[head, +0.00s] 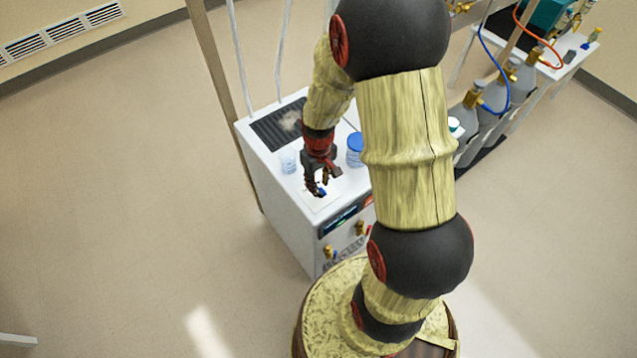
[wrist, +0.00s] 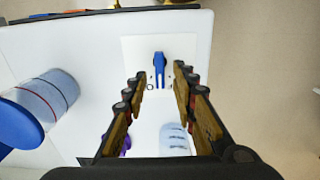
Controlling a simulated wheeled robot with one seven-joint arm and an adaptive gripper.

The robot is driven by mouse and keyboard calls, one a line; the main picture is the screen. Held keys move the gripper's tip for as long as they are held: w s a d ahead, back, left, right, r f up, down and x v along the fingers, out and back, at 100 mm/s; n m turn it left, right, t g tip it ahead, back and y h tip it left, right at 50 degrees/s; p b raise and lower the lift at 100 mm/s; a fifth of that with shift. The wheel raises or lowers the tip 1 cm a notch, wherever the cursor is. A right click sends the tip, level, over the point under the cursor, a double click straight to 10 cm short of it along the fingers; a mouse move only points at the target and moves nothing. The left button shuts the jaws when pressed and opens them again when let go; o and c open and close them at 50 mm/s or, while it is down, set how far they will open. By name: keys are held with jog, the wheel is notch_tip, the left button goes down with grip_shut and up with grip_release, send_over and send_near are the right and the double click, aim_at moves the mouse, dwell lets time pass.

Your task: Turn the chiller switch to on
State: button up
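The chiller (head: 268,185) is a white cabinet with a dark grille on top. Its switch, a blue lever (wrist: 158,70), stands on a pale square plate (wrist: 183,47) on the top. In the wrist view the lever runs nearly along the picture's vertical, with small marks by its lower end that I cannot read. My gripper (head: 319,188) is over the plate, pointing down. In the wrist view my gripper (wrist: 161,76) is open, with the lever between its fingertips in the picture and gaps on both sides. Most of the lever is hidden in the head view.
A blue-lidded jar (head: 355,158) stands on the chiller top; it is left of my fingers in the wrist view (wrist: 45,98). A clear cup (head: 288,161) stands on the other side. Floor left of the chiller is clear.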

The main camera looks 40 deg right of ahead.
jog(key=shift+c, duration=1.4)
jog(key=c, duration=0.4)
grip_shut()
